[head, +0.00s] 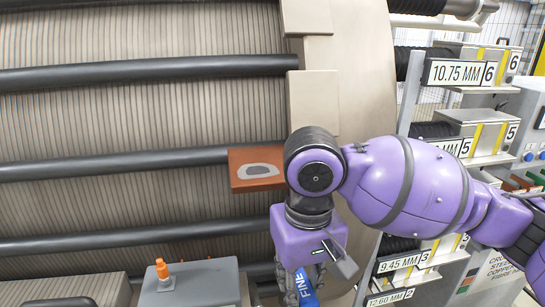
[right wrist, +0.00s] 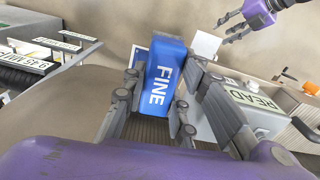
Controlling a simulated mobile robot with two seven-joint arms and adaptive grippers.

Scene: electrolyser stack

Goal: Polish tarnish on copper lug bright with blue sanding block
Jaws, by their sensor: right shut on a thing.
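The copper lug (head: 240,183) is a flat reddish-brown plate on the stack's side in the head view. A dull grey tarnish patch (head: 258,171) covers its upper face. My right gripper (head: 303,283) hangs below and right of the lug, shut on the blue sanding block (right wrist: 164,78), marked "FINE". The block also shows in the head view (head: 305,290), pointing down, apart from the lug. My right wrist overlaps the lug's right end in the head view. My left gripper (right wrist: 229,28) shows at the top right of the right wrist view, fingers apart and empty.
The ribbed stack with black horizontal rods (head: 120,161) fills the left. A grey box with an orange knob (head: 163,268) stands at the bottom. A labelled rack (head: 470,72) stands at the right, behind my right arm.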

